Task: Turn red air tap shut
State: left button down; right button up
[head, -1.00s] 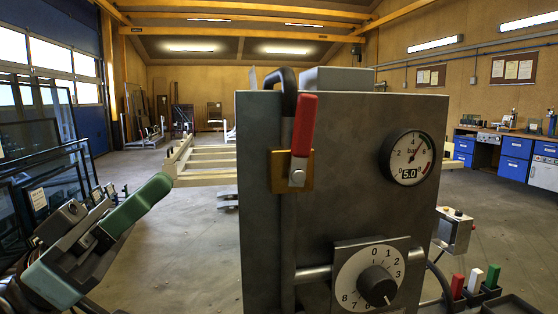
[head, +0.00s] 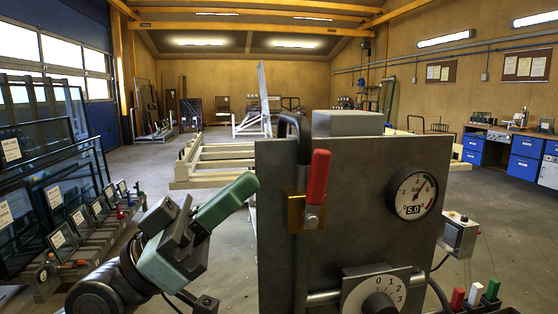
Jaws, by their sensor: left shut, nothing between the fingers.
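The red air tap handle (head: 318,177) stands nearly upright, leaning slightly right, on a brass tap body (head: 296,212). The body sits on a dark vertical pipe (head: 303,150) at the left of a grey metal panel (head: 350,240). The handle lies roughly along the pipe. My left gripper (head: 250,184) has green fingers and is shut and empty. It shows left of the panel, its tip pointing up and right near the panel's left edge, apart from the red handle in the picture. My right gripper is not in view.
A pressure gauge (head: 412,194) on the panel shows 5.0 bar. A numbered dial (head: 379,303) is below it. Red, white and green handles (head: 475,294) stand at the lower right. Framed glass panes (head: 70,185) stand at the left. A pale frame table (head: 215,160) is behind.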

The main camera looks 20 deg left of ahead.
aim_at(312, 164)
pick_arm(q)
jog(key=d, duration=0.1)
jog(key=w+d+p, duration=0.1)
jog(key=w+d, duration=0.1)
jog(key=shift+w+d+r, duration=0.2)
jog(key=shift+d+r, duration=0.1)
jog(key=shift+r, duration=0.05)
jog(key=shift+w+d+f, duration=0.15)
jog(key=shift+w+d, duration=0.1)
jog(key=shift+d, duration=0.15)
